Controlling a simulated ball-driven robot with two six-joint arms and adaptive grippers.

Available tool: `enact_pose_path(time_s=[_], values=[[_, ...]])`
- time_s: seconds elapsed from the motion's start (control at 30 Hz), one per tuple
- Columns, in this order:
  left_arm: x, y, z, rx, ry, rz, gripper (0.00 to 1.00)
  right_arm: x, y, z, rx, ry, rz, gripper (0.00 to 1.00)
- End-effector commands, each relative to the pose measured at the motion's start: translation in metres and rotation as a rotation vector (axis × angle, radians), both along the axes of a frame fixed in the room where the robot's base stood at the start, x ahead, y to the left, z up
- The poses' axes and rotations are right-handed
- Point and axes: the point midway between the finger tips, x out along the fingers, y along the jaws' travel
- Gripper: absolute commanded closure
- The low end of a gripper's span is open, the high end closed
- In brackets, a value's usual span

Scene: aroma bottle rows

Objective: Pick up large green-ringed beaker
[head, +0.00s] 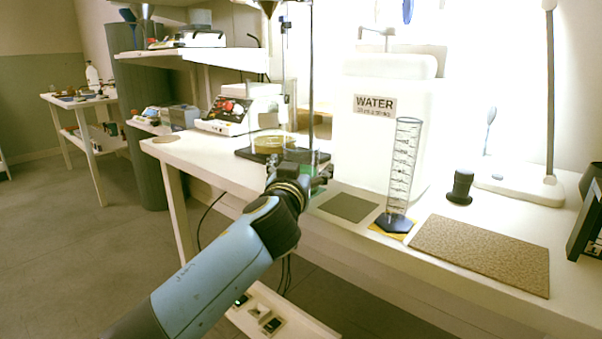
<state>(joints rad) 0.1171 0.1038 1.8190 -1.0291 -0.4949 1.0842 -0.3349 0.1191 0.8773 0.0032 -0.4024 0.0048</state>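A clear glass beaker with green on it (322,158) stands at the front edge of the white bench, in the middle of the head view. My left gripper (302,172) is at the beaker, with its dark fingers spread to either side of the glass. The gripper and wrist hide much of the beaker's lower part. I cannot tell whether the fingers touch the glass. My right gripper is not in view.
A dark stand base with an amber dish (272,144) and a vertical rod is behind the beaker. To the right are a grey mat (348,207), a tall graduated cylinder (403,165), a white water tank (375,135) and a brown textured mat (485,252).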

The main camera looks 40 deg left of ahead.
Motion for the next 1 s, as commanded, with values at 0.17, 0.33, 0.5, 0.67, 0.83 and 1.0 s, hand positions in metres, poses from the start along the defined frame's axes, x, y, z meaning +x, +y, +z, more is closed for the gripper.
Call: enact_pose_path(time_s=[0.17,0.33,0.5,0.67,0.83,1.0], values=[[-0.0001,-0.0001,-0.0001,0.000,0.000,0.000,0.11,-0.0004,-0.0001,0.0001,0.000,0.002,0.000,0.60],[-0.0002,-0.0002,-0.0001,0.000,0.000,0.000,0.34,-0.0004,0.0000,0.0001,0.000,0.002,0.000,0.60],[-0.0002,-0.0002,-0.0001,0.000,0.000,0.000,0.56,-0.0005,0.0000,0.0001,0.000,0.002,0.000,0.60],[-0.0003,-0.0003,-0.0001,0.000,0.000,0.000,0.77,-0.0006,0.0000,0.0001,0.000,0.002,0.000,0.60],[-0.0002,-0.0004,0.0007,-0.001,-0.001,-0.001,0.80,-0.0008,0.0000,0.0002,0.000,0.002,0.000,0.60],[-0.0001,-0.0003,0.0042,-0.001,-0.003,0.000,0.80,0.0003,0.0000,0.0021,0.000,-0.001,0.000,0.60]])
